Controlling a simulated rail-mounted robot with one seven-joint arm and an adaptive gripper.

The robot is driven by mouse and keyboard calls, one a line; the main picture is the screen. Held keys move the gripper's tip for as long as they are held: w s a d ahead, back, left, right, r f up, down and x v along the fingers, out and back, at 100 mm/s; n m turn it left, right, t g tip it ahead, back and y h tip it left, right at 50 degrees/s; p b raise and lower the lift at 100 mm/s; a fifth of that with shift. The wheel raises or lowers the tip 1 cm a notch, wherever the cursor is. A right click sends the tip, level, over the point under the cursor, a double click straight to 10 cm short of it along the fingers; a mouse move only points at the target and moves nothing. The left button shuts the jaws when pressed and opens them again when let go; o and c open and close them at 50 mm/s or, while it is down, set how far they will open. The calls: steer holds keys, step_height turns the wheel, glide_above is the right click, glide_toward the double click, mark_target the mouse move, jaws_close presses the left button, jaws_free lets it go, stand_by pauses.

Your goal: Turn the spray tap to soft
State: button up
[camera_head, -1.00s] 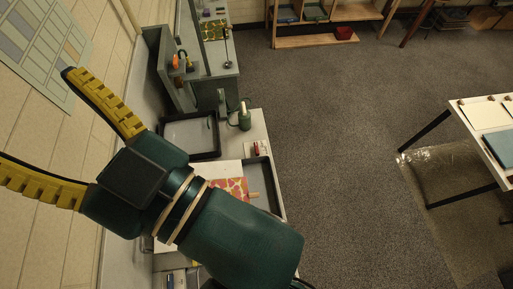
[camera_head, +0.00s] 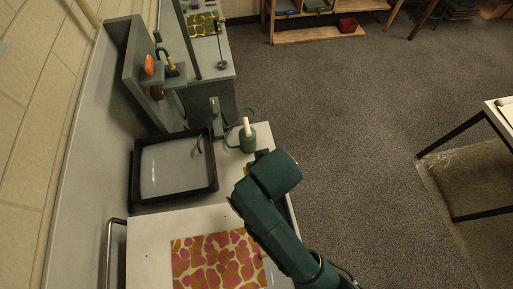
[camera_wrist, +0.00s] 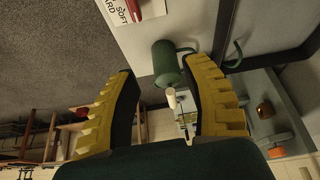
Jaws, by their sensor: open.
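The spray tap shows in the wrist view as a red lever (camera_wrist: 133,9) on a white card (camera_wrist: 152,11) at the top edge. The card reads SOFT beside the lever and the end of another word, "ARD". The lever is partly cut off by the frame, so its setting cannot be told. In the head view my arm hides the tap. My gripper (camera_wrist: 160,66) is open and empty, its yellow fingers wide apart in the wrist view. The tap is beyond the fingertips, not between them.
A green can (camera_head: 248,140) with a pale upright piece stands near the gripper; it also appears between the fingers in the wrist view (camera_wrist: 166,62). A black-rimmed tray (camera_head: 214,172) is left of it. Marbled paper (camera_head: 215,262) lies in front. Open floor is to the right.

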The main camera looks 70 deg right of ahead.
steer(key=shift+m+g, duration=0.3)
steer(key=shift+m, duration=0.1)
steer(key=s+b+x, duration=0.1)
steer(key=x, duration=0.5)
steer(key=s+b+x, duration=0.1)
steer(key=x, duration=0.6)
steer(key=s+f+x, duration=0.1)
steer(key=s+x, duration=0.1)
steer(key=x, duration=0.4)
steer(key=shift+a+f+b, duration=0.2)
steer(key=shift+a+b, duration=0.05)
steer(key=shift+b, duration=0.15)
jaws_close()
